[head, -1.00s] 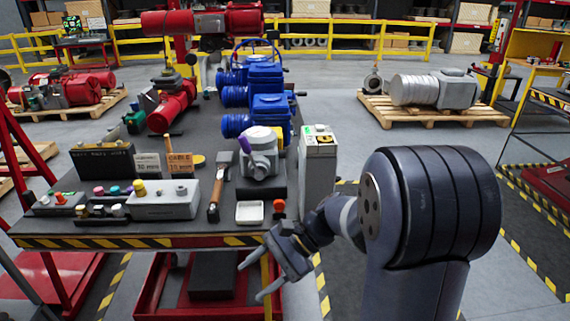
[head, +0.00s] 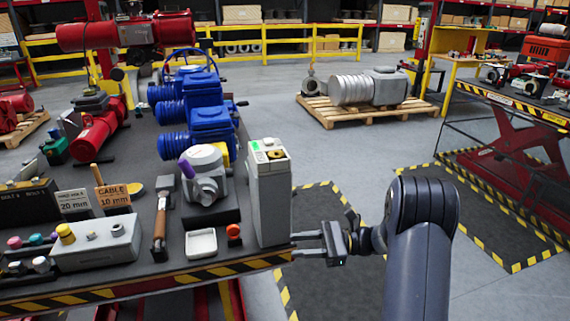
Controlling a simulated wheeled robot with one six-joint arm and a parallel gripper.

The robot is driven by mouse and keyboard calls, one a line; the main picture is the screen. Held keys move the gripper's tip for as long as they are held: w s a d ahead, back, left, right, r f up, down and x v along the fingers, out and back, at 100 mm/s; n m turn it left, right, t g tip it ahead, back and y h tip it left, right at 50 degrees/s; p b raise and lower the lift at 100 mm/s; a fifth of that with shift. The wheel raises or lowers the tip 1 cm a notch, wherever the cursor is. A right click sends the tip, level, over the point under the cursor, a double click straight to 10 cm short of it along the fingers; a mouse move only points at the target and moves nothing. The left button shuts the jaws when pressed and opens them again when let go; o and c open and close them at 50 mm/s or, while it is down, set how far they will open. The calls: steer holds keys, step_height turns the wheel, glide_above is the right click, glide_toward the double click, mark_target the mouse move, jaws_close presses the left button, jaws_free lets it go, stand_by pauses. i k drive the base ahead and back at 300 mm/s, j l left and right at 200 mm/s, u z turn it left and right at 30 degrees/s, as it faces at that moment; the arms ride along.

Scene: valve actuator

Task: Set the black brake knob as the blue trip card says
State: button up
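I cannot make out a black brake knob or a blue trip card for certain. The tall grey cabinet (head: 268,205) stands at the table's right end. Its top carries a small green-lit panel (head: 257,146) and a yellow piece with a dark centre (head: 277,154); I cannot tell if this is the knob. My gripper (head: 297,244) is right of the cabinet's base, beyond the table's right end. Its two fingers point left, apart, with nothing between them.
The dark table (head: 180,262) with a striped edge holds blue actuators (head: 208,125), a grey purple-handled unit (head: 205,180), a hammer (head: 161,215), a white tray (head: 201,243) and a button box (head: 95,246).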

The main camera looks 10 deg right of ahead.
mark_target(229, 171)
steer(key=z, duration=0.45)
steer(key=i+z, duration=0.1)
steer(key=z, duration=1.3)
steer(key=i+j+z, duration=0.1)
steer(key=z, duration=0.4)
steer(key=j+z, duration=0.1)
steer(key=z, duration=0.8)
steer(key=j, duration=0.35)
steer(key=i+j, duration=0.1)
steer(key=j, duration=0.3)
steer(key=j+u, duration=0.1)
steer(key=u, duration=0.35)
steer(key=j+u, duration=0.15)
steer(key=u, duration=0.3)
steer(key=j+u, duration=0.1)
steer(key=u, duration=0.35)
steer(key=j+u, duration=0.15)
steer(key=u, duration=0.8)
steer(key=i+j+u, duration=0.1)
steer(key=u, duration=0.35)
steer(key=i+u, duration=0.1)
steer(key=u, duration=0.35)
steer(key=i+u, duration=0.1)
steer(key=u, duration=0.35)
